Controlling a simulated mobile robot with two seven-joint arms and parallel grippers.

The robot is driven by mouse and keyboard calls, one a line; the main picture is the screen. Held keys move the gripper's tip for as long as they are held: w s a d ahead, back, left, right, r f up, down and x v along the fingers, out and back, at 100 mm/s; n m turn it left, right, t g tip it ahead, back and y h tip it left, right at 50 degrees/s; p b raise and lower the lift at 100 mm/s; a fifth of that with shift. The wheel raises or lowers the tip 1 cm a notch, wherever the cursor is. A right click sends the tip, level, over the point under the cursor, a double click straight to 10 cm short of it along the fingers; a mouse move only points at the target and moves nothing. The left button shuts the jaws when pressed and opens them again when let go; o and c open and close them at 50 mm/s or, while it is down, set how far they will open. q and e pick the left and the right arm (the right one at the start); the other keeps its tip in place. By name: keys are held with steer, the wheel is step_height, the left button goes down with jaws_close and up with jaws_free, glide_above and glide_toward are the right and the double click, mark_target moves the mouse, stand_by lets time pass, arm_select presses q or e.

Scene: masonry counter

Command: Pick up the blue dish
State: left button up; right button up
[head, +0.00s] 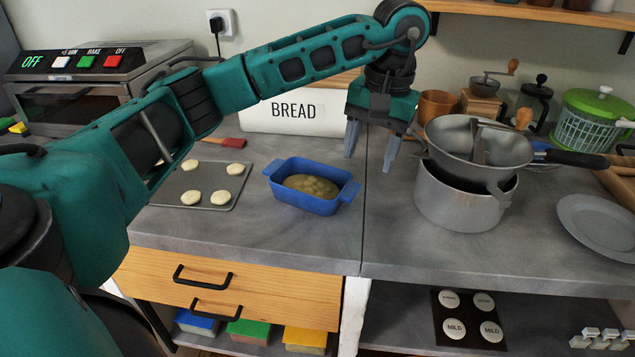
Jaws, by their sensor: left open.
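The blue dish (303,199) is a rectangular baking dish with a handle at each end. It sits on the grey counter and holds a yellowish food with round pieces. My left gripper (370,152) points down with its fingers apart and nothing between them. It is to the right of and behind the dish, above the counter and apart from the dish. My right gripper does not show.
A baking tray (178,200) with pale rounds lies left of the dish. A white bread box (262,118) stands behind. The counter in front of the dish is clear.

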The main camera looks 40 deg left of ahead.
mark_target(350, 189)
arm_select(q)
steer(key=shift+y, duration=0.3)
steer(key=f, duration=0.2)
steer(key=a+f, duration=0.1)
steer(key=f, duration=0.1)
steer(key=a+f, duration=0.1)
steer(key=f, duration=0.1)
steer(key=shift+a+f, duration=0.15)
steer(key=shift+w+a+f, duration=0.1)
steer(key=shift+a+f, duration=0.15)
steer(key=shift+f, duration=0.65)
steer(key=shift+s+a+f, duration=0.1)
steer(key=shift+a+f, duration=0.1)
steer(key=shift+f, duration=0.75)
steer(key=shift+w+a+f, duration=0.1)
steer(key=shift+a+f, duration=0.15)
steer(key=shift+f, duration=0.65)
jaws_close()
